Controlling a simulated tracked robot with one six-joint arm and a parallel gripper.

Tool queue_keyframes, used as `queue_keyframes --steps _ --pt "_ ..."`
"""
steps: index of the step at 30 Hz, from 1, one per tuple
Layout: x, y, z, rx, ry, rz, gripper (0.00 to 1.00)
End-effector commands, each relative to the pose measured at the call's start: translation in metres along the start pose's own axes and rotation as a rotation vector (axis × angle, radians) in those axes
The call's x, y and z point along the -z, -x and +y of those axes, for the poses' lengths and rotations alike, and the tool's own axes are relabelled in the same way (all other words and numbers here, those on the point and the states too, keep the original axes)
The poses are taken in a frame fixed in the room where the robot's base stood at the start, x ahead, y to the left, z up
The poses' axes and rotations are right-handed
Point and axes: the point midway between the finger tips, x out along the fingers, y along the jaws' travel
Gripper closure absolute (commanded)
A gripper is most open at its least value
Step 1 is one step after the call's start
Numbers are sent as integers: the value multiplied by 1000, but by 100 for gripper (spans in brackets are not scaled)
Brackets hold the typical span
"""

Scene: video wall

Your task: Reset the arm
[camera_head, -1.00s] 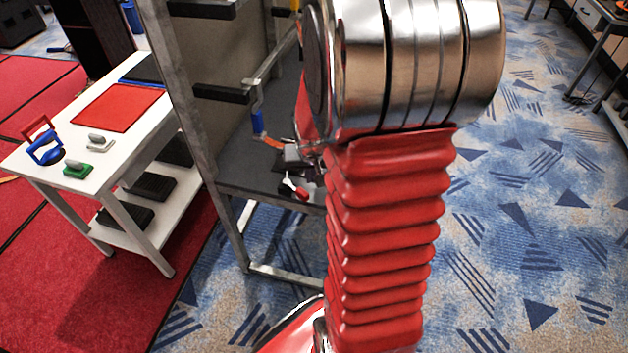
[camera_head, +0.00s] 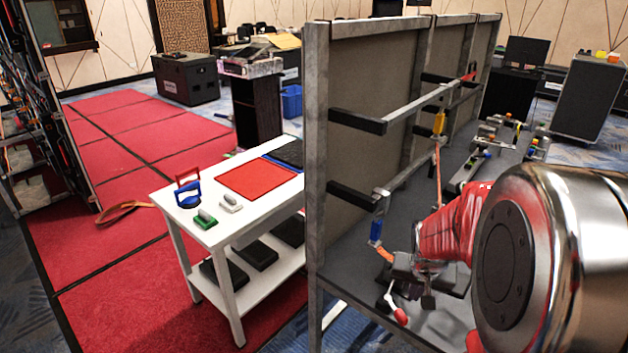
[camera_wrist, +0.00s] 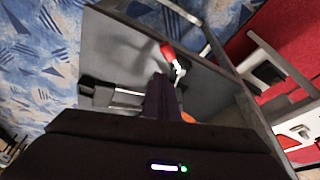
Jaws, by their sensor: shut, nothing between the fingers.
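My arm shows in the head view as a large silver joint (camera_head: 560,260) at the lower right, with a red ribbed sleeve (camera_head: 448,232) reaching toward the metal frame. In the wrist view my gripper (camera_wrist: 160,85) is dark and shut, with nothing between its fingers. It points toward the grey shelf surface (camera_wrist: 205,85), and a red and white handled tool (camera_wrist: 172,58) lies beyond its tip. I cannot clearly make out the gripper in the head view. How far it is from the shelf is unclear.
A metal frame (camera_head: 316,150) with a grey shelf stands close to my arm, with black brackets (camera_head: 357,121) and a blue-ended tool (camera_head: 376,230). A white table (camera_head: 172,208) with a red mat (camera_head: 256,178) and suction cups stands left.

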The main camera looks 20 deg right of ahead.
Motion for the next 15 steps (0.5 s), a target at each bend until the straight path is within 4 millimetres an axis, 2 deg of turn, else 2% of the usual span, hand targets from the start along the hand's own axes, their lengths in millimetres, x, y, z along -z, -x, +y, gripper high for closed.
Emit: queue_keyframes --steps 5,9,15 --pt "-6 0 1 -4 19 -21 100" --pt "-28 0 4 -11 45 -92 100" --pt "-53 24 -3 -3 99 -140 100"
